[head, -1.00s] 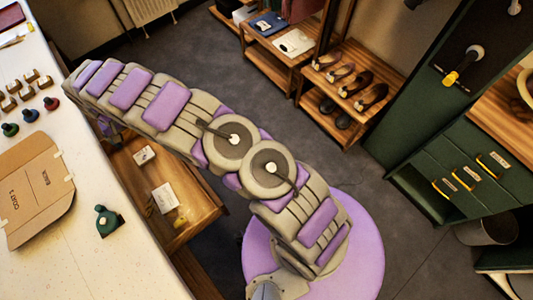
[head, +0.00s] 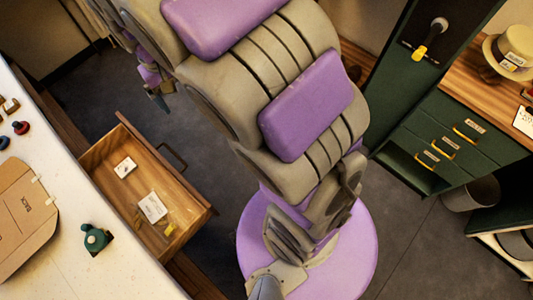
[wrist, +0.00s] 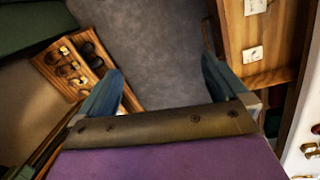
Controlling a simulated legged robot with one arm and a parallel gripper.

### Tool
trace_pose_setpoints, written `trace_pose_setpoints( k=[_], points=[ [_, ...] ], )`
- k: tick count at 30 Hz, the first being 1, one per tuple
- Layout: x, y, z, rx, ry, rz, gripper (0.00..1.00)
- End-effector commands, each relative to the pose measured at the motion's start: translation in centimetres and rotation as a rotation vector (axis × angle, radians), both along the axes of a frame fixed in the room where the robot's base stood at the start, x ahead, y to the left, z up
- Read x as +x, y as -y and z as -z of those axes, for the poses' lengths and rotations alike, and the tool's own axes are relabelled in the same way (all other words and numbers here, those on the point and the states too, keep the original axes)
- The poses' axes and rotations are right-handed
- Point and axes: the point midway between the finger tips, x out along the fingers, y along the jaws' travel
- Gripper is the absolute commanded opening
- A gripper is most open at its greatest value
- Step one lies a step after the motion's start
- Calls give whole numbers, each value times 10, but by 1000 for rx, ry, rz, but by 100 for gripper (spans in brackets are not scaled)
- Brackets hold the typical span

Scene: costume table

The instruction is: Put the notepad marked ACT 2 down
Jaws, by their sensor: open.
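No lettering reading ACT 2 is legible in any view, so I cannot tell which item is that notepad. Two white items lie in the open wooden drawer (head: 190,192): a small white card (head: 125,167) and a larger white pad (head: 153,207) with print too small to read. Both also show at the right of the wrist view, the card (wrist: 255,7) above the pad (wrist: 253,54). My gripper (wrist: 162,65) is open, its blue fingers wide apart, with only grey floor between them. The drawer lies to the right of the fingers there.
A yellowish object (head: 168,229) lies near the pad. The pale table (head: 75,265) holds a brown cardboard folder (head: 25,215) and a green stamp (head: 95,238). A green cabinet (head: 440,125) stands at right. A shoe rack (wrist: 72,68) shows at left in the wrist view. Floor between is clear.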

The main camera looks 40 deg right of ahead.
Motion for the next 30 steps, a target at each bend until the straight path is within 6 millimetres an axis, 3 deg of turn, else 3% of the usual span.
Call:
trace_pose_setpoints(
  k=[8, 18, 24, 30],
  points=[
    [-99, 41, -28, 33, -27, 31, 100],
    [-218, 62, -26, 77, -66, 31, 100],
    [-253, 64, -20, 89, -79, 25, 100],
    [-259, 64, -19, 92, -80, 22, 100]
  ],
)
